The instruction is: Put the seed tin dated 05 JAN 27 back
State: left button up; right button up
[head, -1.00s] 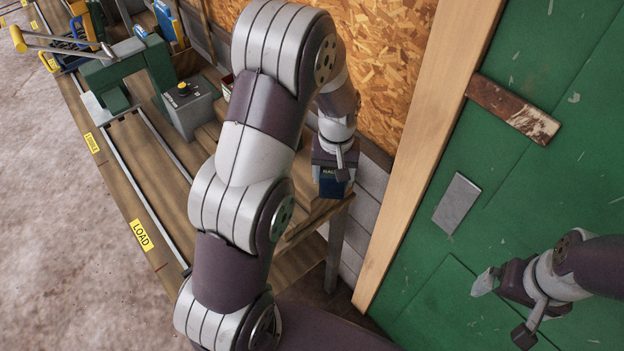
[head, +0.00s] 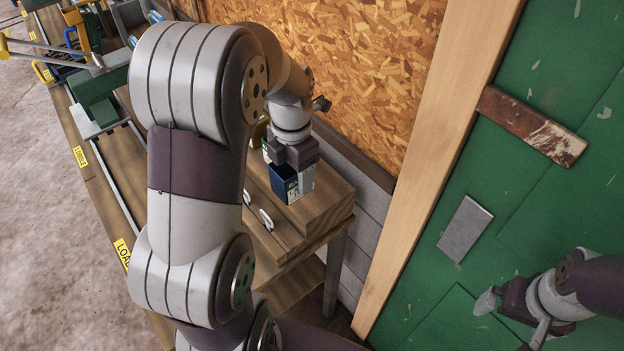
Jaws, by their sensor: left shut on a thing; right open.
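My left gripper (head: 292,157) is shut on a dark blue and white seed tin (head: 291,186). The tin is upright at the wooden bench's near right end, over a raised wooden block or box (head: 312,215). I cannot tell whether it touches the wood below. Its date is too small to read. Something pale and green shows just behind the gripper, mostly hidden. My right gripper (head: 492,302) is open and empty at the lower right, in front of the green door.
The bench (head: 95,190) runs to the upper left with a rail and yellow labels, LOAD (head: 122,252) among them. A green machine (head: 98,95) stands on it. My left arm hides much of the bench. A chipboard wall (head: 350,75) rises close behind the tin.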

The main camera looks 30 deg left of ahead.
pick_arm(q)
jog(key=w+f, duration=0.1)
jog(key=w, duration=0.1)
jog(key=w+f, duration=0.1)
jog(key=w+f+p, duration=0.1)
jog(key=w, duration=0.1)
jog(key=shift+w+d+f, duration=0.2)
jog(key=shift+w+d, duration=0.15)
notch_tip(320, 180, down, 4)
jog(key=shift+d+r+p, duration=0.1)
jog(key=shift+r+p, duration=0.1)
jog(key=shift+p, duration=0.15)
jog(key=shift+w+f, duration=0.15)
jog(key=shift+f, duration=0.2)
jog(key=shift+f, duration=0.15)
jog(key=o, duration=1.1)
